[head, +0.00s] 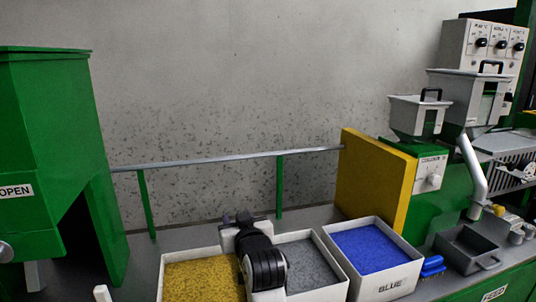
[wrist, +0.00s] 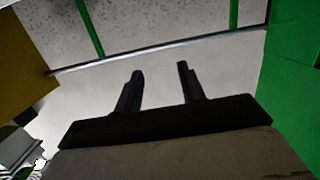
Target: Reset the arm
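Beyond the fingers are a pale grey surface and a metal rail (wrist: 160,50).
White bins hold yellow (head: 200,275), grey (head: 308,262) and blue (head: 370,249) granules. A green hopper (head: 45,130) stands left. A yellow panel (head: 375,182) and a machine with small hoppers (head: 418,115) stand right. A blue scoop-like item (head: 432,266) lies beside the blue bin.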

